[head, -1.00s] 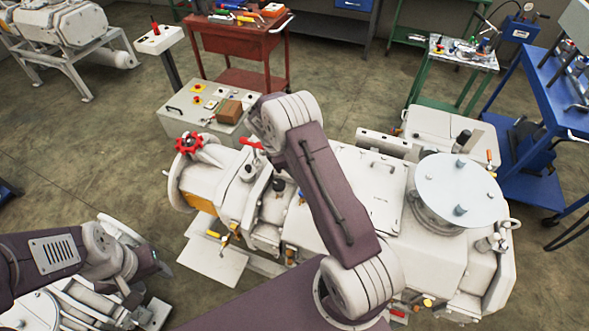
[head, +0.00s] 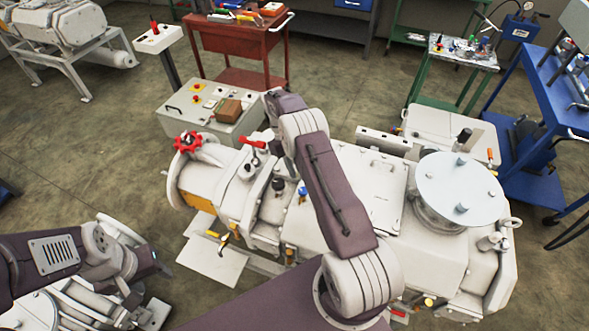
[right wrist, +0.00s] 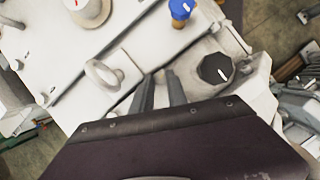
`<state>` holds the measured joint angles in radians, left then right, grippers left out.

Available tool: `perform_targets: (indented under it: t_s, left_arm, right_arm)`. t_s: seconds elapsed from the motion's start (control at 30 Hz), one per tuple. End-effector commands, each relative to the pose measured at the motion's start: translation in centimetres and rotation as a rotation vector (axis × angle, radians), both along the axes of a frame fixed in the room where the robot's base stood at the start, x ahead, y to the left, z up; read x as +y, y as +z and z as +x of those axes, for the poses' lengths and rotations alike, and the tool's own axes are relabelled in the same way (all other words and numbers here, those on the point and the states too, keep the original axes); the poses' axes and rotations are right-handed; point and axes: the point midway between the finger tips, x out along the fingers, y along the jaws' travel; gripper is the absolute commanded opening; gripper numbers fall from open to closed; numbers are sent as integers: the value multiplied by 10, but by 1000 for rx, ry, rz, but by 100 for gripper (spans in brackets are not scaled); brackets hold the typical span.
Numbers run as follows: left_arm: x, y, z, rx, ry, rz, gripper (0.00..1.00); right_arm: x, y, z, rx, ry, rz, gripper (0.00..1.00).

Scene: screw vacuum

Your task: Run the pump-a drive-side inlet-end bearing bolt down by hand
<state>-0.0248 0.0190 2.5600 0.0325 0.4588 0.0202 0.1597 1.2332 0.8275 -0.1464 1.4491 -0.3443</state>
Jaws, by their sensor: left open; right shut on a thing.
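The white and yellow pump (head: 340,180) lies across the middle of the head view. My right arm reaches over it, and its gripper is hidden there behind the arm. In the right wrist view my right gripper (right wrist: 160,78) points at the white pump casing (right wrist: 135,25). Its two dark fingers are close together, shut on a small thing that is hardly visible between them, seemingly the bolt. I cannot tell its seating from here. My left gripper (head: 145,285) is open, low at the left of the head view, away from the pump.
Beside my right fingers are a black knob (right wrist: 215,68), a white ring-shaped fitting (right wrist: 103,74) and a blue knob (right wrist: 181,9). A control box (head: 210,110) and red cart (head: 240,45) stand behind the pump. A blue cart (head: 550,110) stands at right.

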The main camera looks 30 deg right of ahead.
Motion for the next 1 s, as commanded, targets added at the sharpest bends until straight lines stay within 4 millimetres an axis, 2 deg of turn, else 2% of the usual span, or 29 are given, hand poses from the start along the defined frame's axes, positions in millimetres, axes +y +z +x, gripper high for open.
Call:
perform_targets:
  t_s: [0.4, 1.0]
  left_arm:
    - [0, -4, 0, 0, 0, 0, 50]
    - [0, -4, 0, 0, 0, 0, 50]
  right_arm:
    - [-3, 2, 1, -3, -202, -2, 0]
    - [-3, 2, 2, -5, -240, -2, 0]
